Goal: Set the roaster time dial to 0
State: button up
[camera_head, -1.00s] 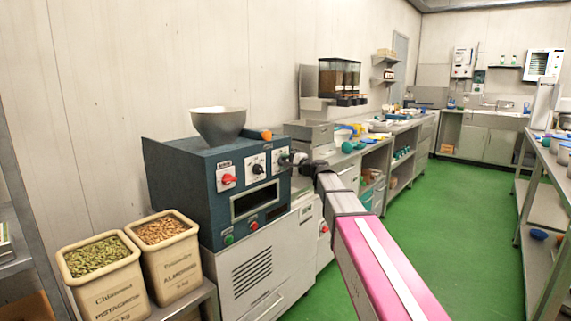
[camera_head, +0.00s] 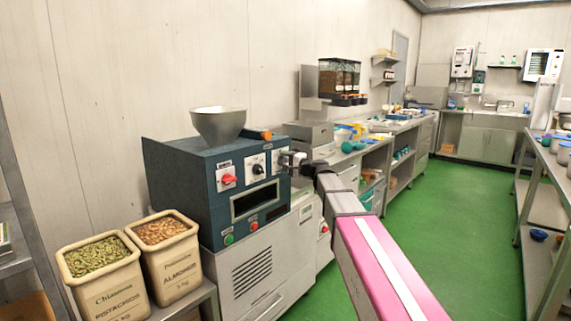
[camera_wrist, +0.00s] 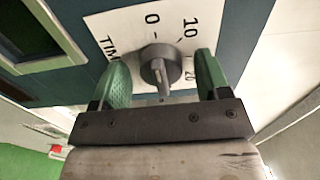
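The roaster (camera_head: 190,185) is a dark blue box with a steel hopper on top. Its time dial (camera_wrist: 160,65) is a grey knob on a white plate marked 0, 10 and 20, with part of "TIME" visible. In the head view, the plate (camera_head: 277,157) at the roaster's right front is partly hidden by my gripper (camera_head: 290,159). In the wrist view, my gripper's (camera_wrist: 163,66) two green fingers are open, one on each side of the knob, with gaps visible. The knob's bar points toward my gripper, roughly away from the 0; its exact setting is unclear.
A red knob (camera_head: 228,179) and a black knob (camera_head: 257,169) sit left of the time plate, above a dark window (camera_head: 254,202). Bins of pistachios (camera_head: 103,284) and almonds (camera_head: 166,262) stand at left. The green floor (camera_head: 430,220) at right is clear.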

jog(key=v, duration=1)
jog(key=shift+s+d, duration=0.3)
jog(key=s+d+f+n+g+h, duration=0.15)
jog(key=s+f, duration=0.25)
jog(key=f, duration=0.5)
jog(key=s+d+f+n+g+h, duration=0.1)
jog(key=s+f+g+h, duration=0.25)
jog(key=f, duration=0.45)
jog(key=s+d+f+n+g+h, duration=0.1)
jog(key=s+d+f+n+h, duration=0.1)
jog(key=s+f, duration=0.5)
jog(key=s+d+f+n+g+h, duration=0.1)
jog(key=s+d+f+g+h, duration=0.1)
jog(key=s+d+f, duration=0.3)
jog(key=s+d+f+n+g+h, duration=0.2)
jog(key=s+d+f+h, duration=0.3)
jog(key=s+f, duration=0.3)
notch_tip(320, 180, down, 3)
jog(key=shift+d+f+g, duration=0.1)
jog(key=shift+d+g, duration=0.25)
jog(key=shift+g, duration=0.15)
jog(key=shift+c, duration=0.3)
